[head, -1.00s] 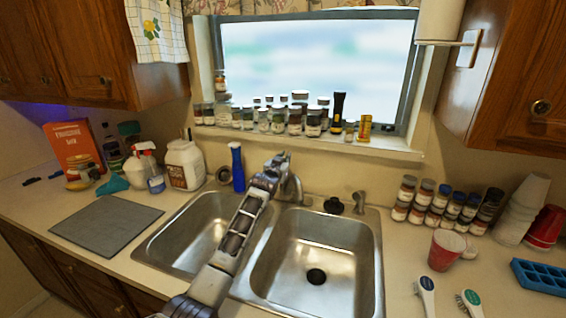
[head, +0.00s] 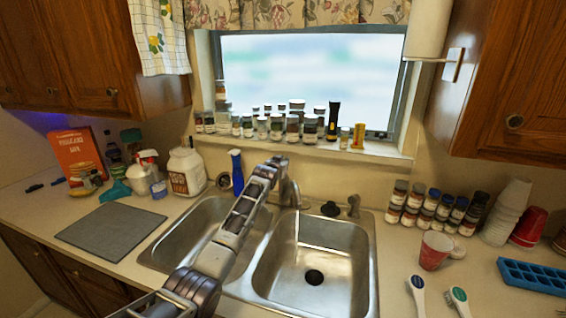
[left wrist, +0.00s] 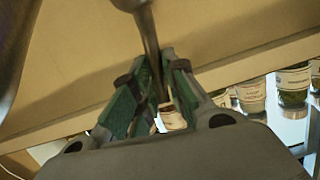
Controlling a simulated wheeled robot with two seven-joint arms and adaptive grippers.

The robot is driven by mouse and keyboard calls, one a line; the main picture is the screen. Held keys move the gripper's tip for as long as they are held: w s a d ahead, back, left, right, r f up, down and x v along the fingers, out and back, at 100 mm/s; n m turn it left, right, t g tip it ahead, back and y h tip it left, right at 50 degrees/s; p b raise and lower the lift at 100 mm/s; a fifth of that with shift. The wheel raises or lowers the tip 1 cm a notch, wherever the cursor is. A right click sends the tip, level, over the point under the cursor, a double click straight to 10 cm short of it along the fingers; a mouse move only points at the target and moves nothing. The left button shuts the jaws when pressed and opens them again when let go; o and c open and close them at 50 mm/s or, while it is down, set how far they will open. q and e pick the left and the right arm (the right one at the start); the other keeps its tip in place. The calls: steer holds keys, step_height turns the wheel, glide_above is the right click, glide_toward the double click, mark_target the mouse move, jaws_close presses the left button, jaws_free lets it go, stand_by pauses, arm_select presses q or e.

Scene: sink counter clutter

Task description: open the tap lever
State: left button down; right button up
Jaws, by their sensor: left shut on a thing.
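The metal tap (head: 293,190) stands behind the double sink, between the two basins. My left gripper (head: 277,162) reaches across the sink divider from the front, its tip at the top of the tap. It hides the lever in the head view. In the left wrist view, a slim metal rod (left wrist: 149,40), which looks like the tap lever, runs down between the green-padded fingers of my left gripper (left wrist: 163,75). The fingers are shut on it. My right gripper is in neither view.
A blue bottle (head: 237,172) stands left of the tap. A black stopper (head: 330,208) and a small dispenser (head: 353,204) stand to its right. Several jars (head: 291,125) line the windowsill behind. The right basin (head: 300,255) is empty.

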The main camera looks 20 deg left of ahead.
arm_select(q)
steer(key=shift+w+r+g+p, duration=0.3)
steer(key=shift+w+g+p, duration=0.25)
steer(key=shift+p, duration=0.5)
steer(key=shift+w+f+g, duration=0.1)
steer(key=shift+g, duration=0.15)
steer(key=c, duration=1.5)
jaws_free()
steer(key=shift+o, duration=0.2)
steer(key=shift+s+a, duration=0.1)
steer(key=shift+s, duration=0.1)
steer(key=v, duration=1.1)
steer(key=shift+s, duration=0.3)
